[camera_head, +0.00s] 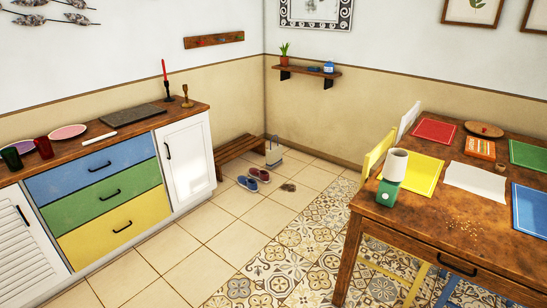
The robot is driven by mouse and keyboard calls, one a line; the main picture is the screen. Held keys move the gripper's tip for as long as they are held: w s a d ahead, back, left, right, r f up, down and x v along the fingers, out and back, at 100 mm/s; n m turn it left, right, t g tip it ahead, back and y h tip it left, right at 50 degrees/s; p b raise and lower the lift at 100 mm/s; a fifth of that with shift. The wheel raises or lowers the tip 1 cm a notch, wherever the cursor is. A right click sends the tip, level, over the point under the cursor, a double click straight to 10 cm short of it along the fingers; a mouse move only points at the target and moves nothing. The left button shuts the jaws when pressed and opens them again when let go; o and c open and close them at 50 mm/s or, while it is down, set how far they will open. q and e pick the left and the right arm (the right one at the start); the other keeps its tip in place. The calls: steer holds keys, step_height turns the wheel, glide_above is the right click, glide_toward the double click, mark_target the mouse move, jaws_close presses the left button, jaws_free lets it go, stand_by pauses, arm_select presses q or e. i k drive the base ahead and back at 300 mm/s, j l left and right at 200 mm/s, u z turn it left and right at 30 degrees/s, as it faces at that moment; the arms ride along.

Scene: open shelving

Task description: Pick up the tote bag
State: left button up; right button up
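A small pale grey and white bag-like thing (273,158) with a thin upright handle stands on the tiled floor at the right end of the low wooden bench, near the far corner. It looks like the tote bag, but it is too small in the picture to be sure. It appears upright. Neither of my grippers shows in the head view, so nothing is seen near the bag.
The low bench (232,150) stands beyond the cabinet (100,195). Shoes (259,175) and a small brown thing (288,187) lie on the floor before the bag. A wooden table (373,208) and chairs stand at right. The tiled floor (235,242) between is clear.

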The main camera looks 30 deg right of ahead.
mark_target(274, 155)
steer(key=i+l+z, duration=0.1)
steer(key=i+l, duration=0.15)
steer(key=i, duration=0.4)
steer(key=i+l+z, duration=0.15)
steer(key=i, duration=0.55)
steer(key=i+l+z, duration=0.1)
steer(key=i, duration=0.55)
steer(key=i+z, duration=0.35)
steer(key=i, duration=0.45)
steer(key=i+j+z, duration=0.15)
steer(key=i+z, duration=0.2)
steer(key=i, duration=0.45)
